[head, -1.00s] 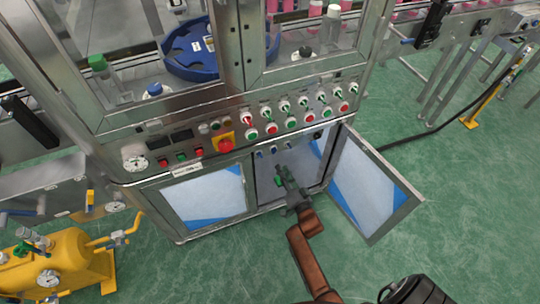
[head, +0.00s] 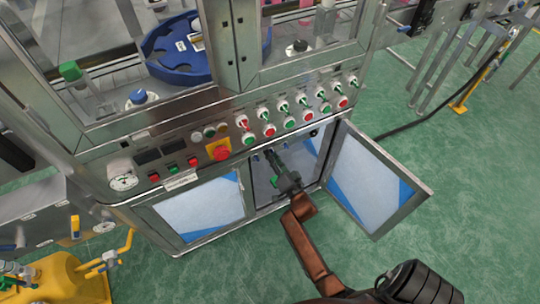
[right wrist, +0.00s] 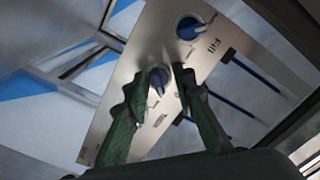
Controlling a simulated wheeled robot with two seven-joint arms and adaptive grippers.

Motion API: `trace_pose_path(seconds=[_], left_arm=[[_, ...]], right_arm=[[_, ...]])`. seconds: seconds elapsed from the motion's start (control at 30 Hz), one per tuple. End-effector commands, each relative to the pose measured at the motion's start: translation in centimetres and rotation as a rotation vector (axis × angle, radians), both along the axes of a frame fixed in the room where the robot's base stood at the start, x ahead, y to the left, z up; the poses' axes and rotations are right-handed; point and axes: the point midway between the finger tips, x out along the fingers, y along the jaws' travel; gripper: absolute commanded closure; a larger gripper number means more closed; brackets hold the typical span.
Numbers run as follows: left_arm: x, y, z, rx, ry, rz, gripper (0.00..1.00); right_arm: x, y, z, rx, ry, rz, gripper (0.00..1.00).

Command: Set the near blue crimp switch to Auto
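In the right wrist view, a pale panel carries two blue rotary switches. One blue switch (right wrist: 157,78) lies between the fingertips of my right gripper (right wrist: 161,76), and the other blue switch (right wrist: 189,27) is beyond it, clear of the fingers. The green fingers are apart, one on each side of the nearer switch; I cannot tell whether they touch it. In the head view my right gripper (head: 272,157) reaches into the open cabinet bay, just under the control row, and hides part of the switches. My left gripper is out of view.
The open cabinet door (head: 365,185) stands to the right of my right arm. A closed door panel (head: 198,207) is on the left. Red and green buttons and an emergency stop (head: 220,150) line the console above. Green floor is clear in front.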

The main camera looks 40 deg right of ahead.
Motion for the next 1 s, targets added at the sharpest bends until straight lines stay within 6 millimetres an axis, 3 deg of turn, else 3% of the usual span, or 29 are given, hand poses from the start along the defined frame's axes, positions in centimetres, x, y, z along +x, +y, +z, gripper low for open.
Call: trace_pose_path(seconds=[0.1, 0.47, 1.0], left_arm=[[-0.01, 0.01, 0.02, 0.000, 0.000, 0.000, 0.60], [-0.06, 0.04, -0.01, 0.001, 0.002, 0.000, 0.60], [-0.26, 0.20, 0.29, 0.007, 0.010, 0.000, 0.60]], right_arm=[[-0.18, -0.27, 0.01, 0.000, 0.000, -0.004, 0.76], [-0.13, -0.17, -0.03, 0.000, 0.001, -0.002, 1.00], [-0.02, 0.07, -0.05, -0.033, 0.011, 0.000, 1.00]])
